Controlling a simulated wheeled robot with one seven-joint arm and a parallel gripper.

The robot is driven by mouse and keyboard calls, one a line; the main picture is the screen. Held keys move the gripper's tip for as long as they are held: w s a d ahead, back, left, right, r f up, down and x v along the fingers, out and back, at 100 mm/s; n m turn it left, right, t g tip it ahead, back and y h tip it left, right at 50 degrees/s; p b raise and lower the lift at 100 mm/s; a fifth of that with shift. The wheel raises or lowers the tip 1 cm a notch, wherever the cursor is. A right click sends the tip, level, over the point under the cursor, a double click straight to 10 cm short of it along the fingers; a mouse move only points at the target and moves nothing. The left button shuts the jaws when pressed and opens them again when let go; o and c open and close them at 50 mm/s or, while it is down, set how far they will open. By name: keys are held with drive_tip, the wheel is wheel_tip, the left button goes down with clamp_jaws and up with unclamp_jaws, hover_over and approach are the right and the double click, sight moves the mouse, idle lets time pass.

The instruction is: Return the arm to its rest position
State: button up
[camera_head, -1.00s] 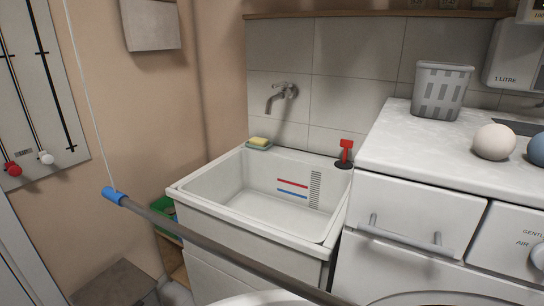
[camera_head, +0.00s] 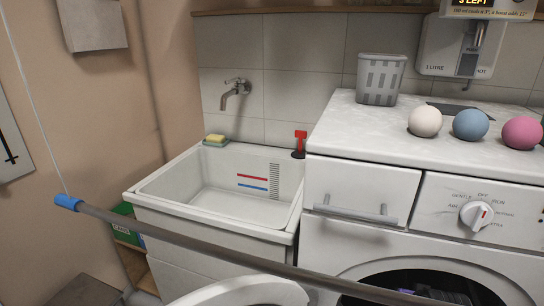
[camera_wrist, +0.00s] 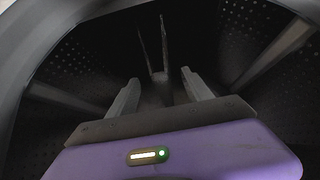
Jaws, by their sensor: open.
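My gripper (camera_wrist: 160,88) shows in the wrist view, with its two pale fingers apart and nothing visible between them. Its purple housing with a small lit indicator fills the bottom of that view. Dark perforated walls (camera_wrist: 235,45) surround it, like the inside of a drum. In the head view my gripper cannot be made out clearly. The machine's round opening (camera_head: 390,268) shows at the bottom right, with something dark and purplish inside that I cannot identify.
The white machine (camera_head: 365,190) has a round door (camera_head: 240,292) standing open at the bottom. A long pole (camera_head: 190,240) crosses in front of the sink (camera_head: 150,195). A grey basket (camera_head: 380,80) and three balls (camera_head: 471,125) sit on top.

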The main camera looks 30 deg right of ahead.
drive_tip(key=s+a+r+n+t+h+p, duration=0.15)
drive_tip(key=a+r+t, duration=0.25)
drive_tip(key=a+r, duration=0.45)
drive_tip(key=a+r+n+t+h+p, duration=0.15)
drive_tip(key=a+r+t, duration=0.3)
drive_tip(key=a, duration=0.65)
drive_tip(key=s+a+r+n+y+p, duration=0.2)
drive_tip(key=s+a+r+n+y, duration=0.1)
drive_tip(key=s+a, duration=0.6)
drive_tip(key=s+a+r+n+y+p, duration=0.2)
drive_tip(key=s+a+r+y, duration=0.4)
drive_tip(key=s+a, duration=0.3)
drive_tip(key=shift+n+t, duration=0.45)
drive_tip(key=shift+n, duration=0.45)
